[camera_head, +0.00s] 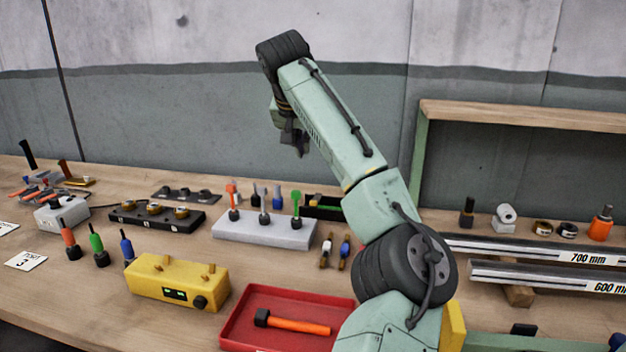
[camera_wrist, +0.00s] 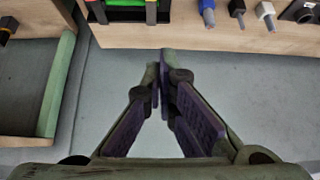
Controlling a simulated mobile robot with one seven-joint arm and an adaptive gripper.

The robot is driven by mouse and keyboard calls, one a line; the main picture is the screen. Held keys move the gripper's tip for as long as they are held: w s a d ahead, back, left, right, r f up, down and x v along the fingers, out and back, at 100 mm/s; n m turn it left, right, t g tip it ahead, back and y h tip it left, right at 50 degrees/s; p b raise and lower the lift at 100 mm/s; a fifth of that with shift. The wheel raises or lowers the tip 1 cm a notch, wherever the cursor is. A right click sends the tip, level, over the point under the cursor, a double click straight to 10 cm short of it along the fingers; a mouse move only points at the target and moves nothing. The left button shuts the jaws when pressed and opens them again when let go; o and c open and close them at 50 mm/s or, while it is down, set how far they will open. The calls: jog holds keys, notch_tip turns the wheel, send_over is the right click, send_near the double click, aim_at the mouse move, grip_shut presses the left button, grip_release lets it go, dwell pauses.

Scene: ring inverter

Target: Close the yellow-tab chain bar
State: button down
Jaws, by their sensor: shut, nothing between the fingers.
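I cannot tell for sure which thing is the yellow-tab chain bar. A black holder with green and yellow parts (camera_head: 322,212) is partly hidden behind my arm in the head view. A black and green piece, seemingly the same holder, is cut off at the top of the wrist view (camera_wrist: 125,14). My gripper (camera_head: 300,149) is raised above the back of the bench, pointing down. In the wrist view my gripper (camera_wrist: 159,76) is shut and empty, its tips close together, apart from every object.
A grey rack with coloured tools (camera_head: 265,232), a yellow box (camera_head: 180,283) and a red tray (camera_head: 240,325) with an orange-handled hammer crowd the bench (camera_head: 110,320). Long metal bars (camera_head: 540,250) and a wooden shelf frame (camera_head: 520,110) stand at right. The wall is behind.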

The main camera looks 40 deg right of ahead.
jog(key=s+d, duration=0.1)
jog(key=p, duration=0.3)
send_over(315, 201)
jog(key=shift+m, duration=0.3)
notch_tip(315, 201, down, 7)
jog(key=shift+d+r, duration=0.1)
notch_tip(315, 201, down, 4)
jog(key=shift+r, duration=0.1)
jog(key=shift+f+p, duration=0.3)
jog(key=shift+f, duration=0.3)
